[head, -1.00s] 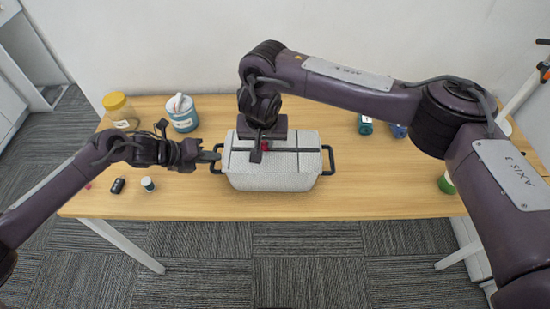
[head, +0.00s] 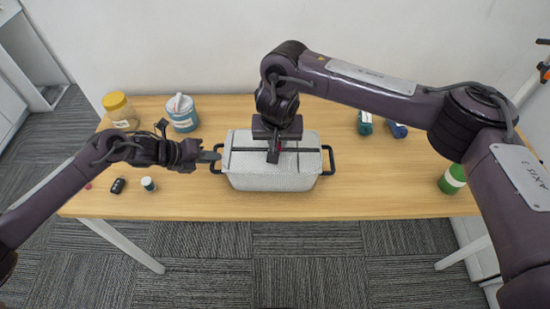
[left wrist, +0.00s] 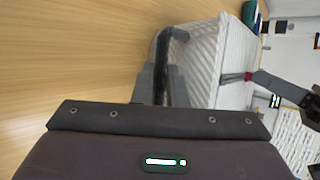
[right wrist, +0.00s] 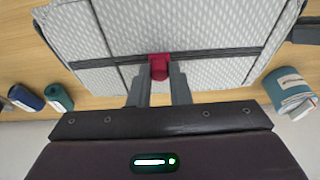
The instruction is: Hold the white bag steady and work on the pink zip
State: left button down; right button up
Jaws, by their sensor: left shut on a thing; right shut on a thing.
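The white patterned bag (head: 272,178) stands upright on the table, with a black handle at each end and a dark zip line across its top. My left gripper (head: 212,157) is shut on the bag's left handle (left wrist: 160,62), which passes between its fingers in the left wrist view. My right gripper (head: 273,155) points down over the top, left of its right end. In the right wrist view its fingers (right wrist: 159,84) are shut on the pink zip pull (right wrist: 159,66), on the dark zip line. In the head view the pull is mostly hidden by the gripper.
A yellow-lidded jar (head: 120,112) and a teal canister (head: 182,114) stand back left. A black item (head: 118,186) and a small bottle (head: 148,184) are front left. Teal (head: 365,123) and blue (head: 397,130) cans and a green bottle (head: 452,180) are right.

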jog(key=shift+d, duration=1.85)
jog(key=shift+s+d, duration=0.1)
jog(key=shift+d, duration=2.4)
pick_arm(q)
jog(key=shift+a, duration=0.1)
pick_arm(e)
jog(key=shift+d, duration=0.4)
jog(key=o, duration=0.6)
